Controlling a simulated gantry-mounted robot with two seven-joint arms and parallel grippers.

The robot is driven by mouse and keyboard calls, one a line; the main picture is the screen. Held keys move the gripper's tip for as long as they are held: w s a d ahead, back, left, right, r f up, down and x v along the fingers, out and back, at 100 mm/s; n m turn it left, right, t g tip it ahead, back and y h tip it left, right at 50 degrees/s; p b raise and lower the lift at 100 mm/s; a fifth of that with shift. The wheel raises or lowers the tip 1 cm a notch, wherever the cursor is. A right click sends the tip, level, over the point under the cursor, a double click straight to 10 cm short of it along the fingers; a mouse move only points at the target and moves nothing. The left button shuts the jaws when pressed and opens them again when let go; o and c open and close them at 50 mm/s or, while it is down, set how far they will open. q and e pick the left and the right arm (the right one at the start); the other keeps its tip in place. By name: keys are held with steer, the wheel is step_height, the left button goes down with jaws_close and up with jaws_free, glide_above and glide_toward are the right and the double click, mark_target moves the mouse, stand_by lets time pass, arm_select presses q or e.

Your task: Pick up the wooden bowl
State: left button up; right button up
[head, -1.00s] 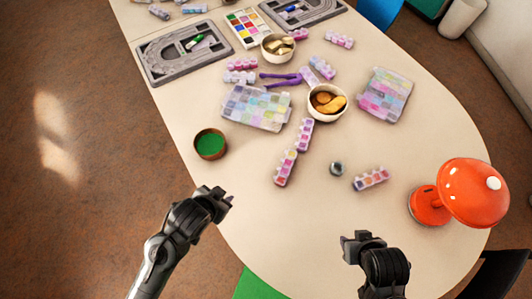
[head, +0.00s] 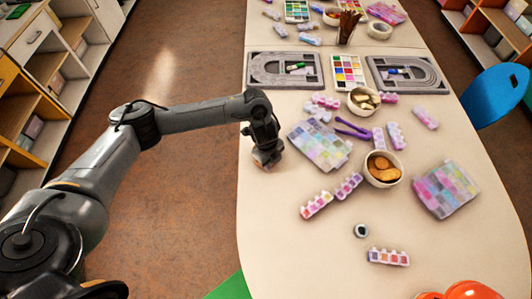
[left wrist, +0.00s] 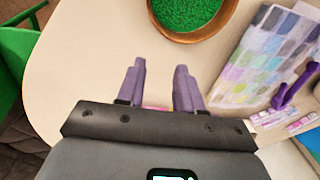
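The wooden bowl (left wrist: 229,18) shows at the top of the left wrist view, cut off by the frame edge. It is brown-rimmed and holds green beads (left wrist: 186,10). My left gripper (left wrist: 158,72) is open with nothing between its two purple-grey fingers. The bowl lies beyond the fingertips and a little to the right in that view, with a gap of table between. In the head view my left gripper (head: 267,160) is low over the table's left edge and hides most or all of the bowl. My right gripper is out of view.
A pastel bead board (head: 320,146) lies just right of the gripper, with purple tongs (head: 352,129) behind it. Bead strips (head: 316,205), a white bowl (head: 382,181), a small dark-rimmed round item (head: 361,231) and an orange lamp (head: 465,291) are further right. The front-left table area is clear.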

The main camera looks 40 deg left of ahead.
arm_select(q)
steer(key=a+r+n+g+y, duration=0.1)
steer(key=a+r, duration=0.2)
steer(key=a, duration=0.4)
step_height(320, 180, down, 5)
steer(key=shift+s+r+b, duration=0.15)
steer(key=shift+r+b, duration=0.05)
steer(key=shift+b, duration=1)
steer(key=shift+f+b, duration=0.4)
steer(key=shift+f, duration=0.3)
steer(key=f+b, duration=0.1)
steer(key=f, duration=0.1)
steer(key=f+b, duration=0.1)
steer(key=f, duration=0.1)
steer(key=shift+s+d+f, duration=0.2)
steer(key=shift+f, duration=0.05)
steer(key=shift+c, duration=0.3)
jaws_close()
